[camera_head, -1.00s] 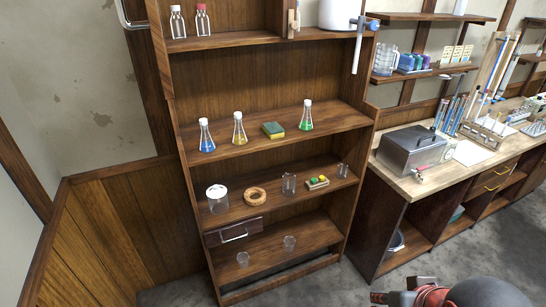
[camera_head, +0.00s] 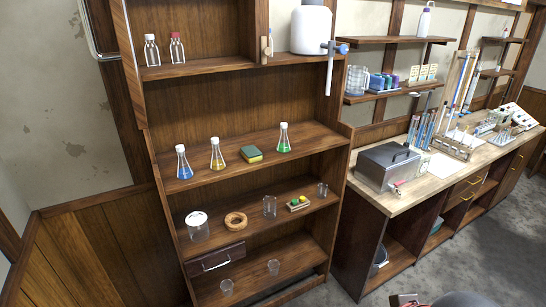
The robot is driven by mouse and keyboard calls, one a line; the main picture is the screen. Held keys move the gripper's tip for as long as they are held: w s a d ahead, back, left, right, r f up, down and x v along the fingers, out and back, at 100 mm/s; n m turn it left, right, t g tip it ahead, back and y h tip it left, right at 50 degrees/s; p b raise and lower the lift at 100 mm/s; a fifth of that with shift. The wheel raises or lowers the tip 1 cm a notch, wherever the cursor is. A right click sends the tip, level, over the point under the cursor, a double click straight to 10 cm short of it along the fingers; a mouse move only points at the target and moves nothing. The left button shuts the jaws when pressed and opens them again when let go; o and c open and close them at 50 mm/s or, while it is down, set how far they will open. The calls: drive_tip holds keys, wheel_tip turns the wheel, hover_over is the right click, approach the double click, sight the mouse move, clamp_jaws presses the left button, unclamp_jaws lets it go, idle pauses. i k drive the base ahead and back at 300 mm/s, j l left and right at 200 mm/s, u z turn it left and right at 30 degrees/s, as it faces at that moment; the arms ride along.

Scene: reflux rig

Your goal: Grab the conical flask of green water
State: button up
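The conical flask of green water (camera_head: 284,139) stands upright on the middle shelf of the wooden shelving unit, at the right of a row. A green and yellow sponge (camera_head: 251,154) lies just left of it. A flask of yellow liquid (camera_head: 217,154) and a flask of blue liquid (camera_head: 183,163) stand farther left on the same shelf. Part of my arm shows at the bottom edge, right of centre, well below and apart from the flasks. My gripper's fingers cannot be made out there.
The shelf below holds a lidded jar (camera_head: 197,226), a cork ring (camera_head: 236,220), a glass beaker (camera_head: 270,206) and a small block with coloured pieces (camera_head: 298,203). A large white container (camera_head: 310,29) stands above. A workbench with a grey metal box (camera_head: 387,165) is at the right.

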sight(283, 146)
drive_tip(key=i+l+u, duration=0.25)
drive_tip(key=i+l, duration=0.65)
drive_tip(key=i, duration=0.15)
drive_tip(key=i+l+u, duration=0.25)
drive_tip(key=i+l, duration=0.75)
drive_tip(key=l, duration=0.1)
